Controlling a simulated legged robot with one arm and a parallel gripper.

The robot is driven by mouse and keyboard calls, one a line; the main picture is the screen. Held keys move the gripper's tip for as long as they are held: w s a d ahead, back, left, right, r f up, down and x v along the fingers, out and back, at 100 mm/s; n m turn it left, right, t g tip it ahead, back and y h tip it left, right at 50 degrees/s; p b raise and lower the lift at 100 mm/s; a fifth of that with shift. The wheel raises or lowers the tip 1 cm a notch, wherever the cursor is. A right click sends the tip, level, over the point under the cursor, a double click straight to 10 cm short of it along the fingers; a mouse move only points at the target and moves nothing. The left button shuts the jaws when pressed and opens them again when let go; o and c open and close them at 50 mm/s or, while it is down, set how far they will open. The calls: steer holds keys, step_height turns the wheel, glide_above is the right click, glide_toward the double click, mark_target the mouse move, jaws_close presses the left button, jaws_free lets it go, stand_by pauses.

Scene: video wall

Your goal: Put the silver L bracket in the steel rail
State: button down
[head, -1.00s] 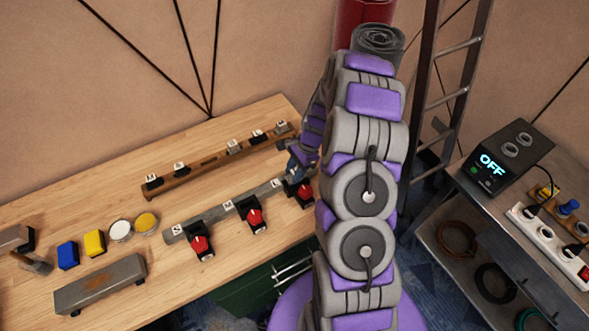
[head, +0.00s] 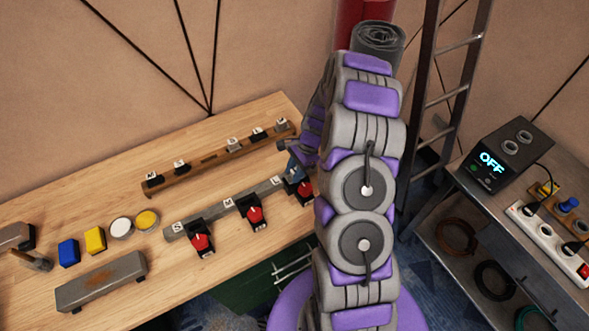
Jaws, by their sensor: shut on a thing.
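The steel rail (head: 207,214) is a grey bar lying across the bench, with labels S and M showing and red-knobbed black clamps along its front. My gripper (head: 295,172) is at the rail's right end, just above and behind the rightmost clamp (head: 304,192). It is shut on a small piece, which I take to be the silver L bracket; the jaws and my arm mostly hide it. I cannot tell whether the piece touches the rail.
A brown wooden rail (head: 190,176) with several labelled black and silver pieces lies behind. A rusty grey block (head: 100,282), blue block (head: 68,253), yellow block (head: 95,240) and two round tins are at left. A power box (head: 492,160) stands right.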

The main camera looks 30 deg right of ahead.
steer(key=shift+f, duration=0.3)
steer(key=c, duration=0.7)
jaws_free()
steer(key=shift+o, duration=0.3)
steer(key=shift+o, duration=1.2)
steer(key=shift+r, duration=0.1)
steer(key=shift+c, duration=0.4)
